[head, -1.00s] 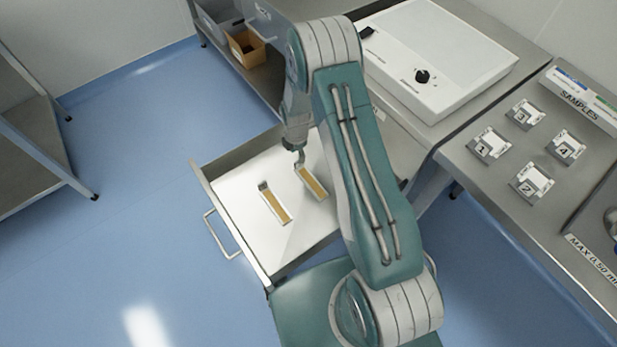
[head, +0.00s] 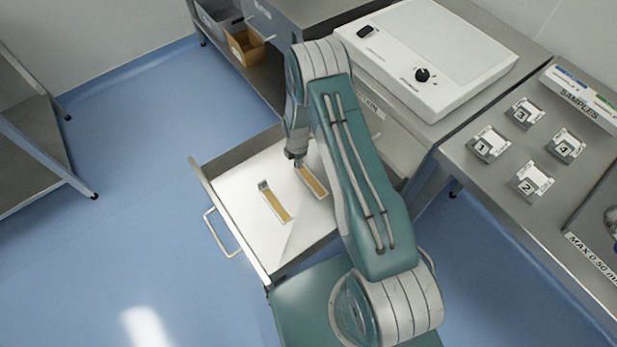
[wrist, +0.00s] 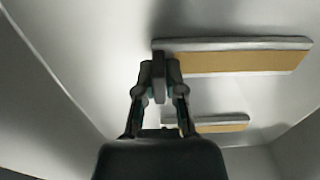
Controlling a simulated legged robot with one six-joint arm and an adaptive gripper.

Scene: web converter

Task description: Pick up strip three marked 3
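Two strips, each with a tan panel in a pale frame, lie in the open drawer. No number is legible on either. The right strip (head: 314,183) has my gripper (head: 293,160) at its far end. The left strip (head: 275,205) lies apart from it, with a small upright tab at its far end. In the wrist view, my gripper (wrist: 160,75) has its fingers on both sides of a narrow grey upright piece at the end of the larger-looking strip (wrist: 240,61). I cannot tell whether they press on it. The other strip (wrist: 222,125) shows behind the gripper.
The drawer (head: 240,240) has a bare white floor around the strips and raised walls. Sample blocks marked 1 (head: 487,146), 2 (head: 531,184), 3 (head: 523,114) and 4 (head: 565,149) stand on the right-hand table. A white device (head: 440,60) stands on the bench behind.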

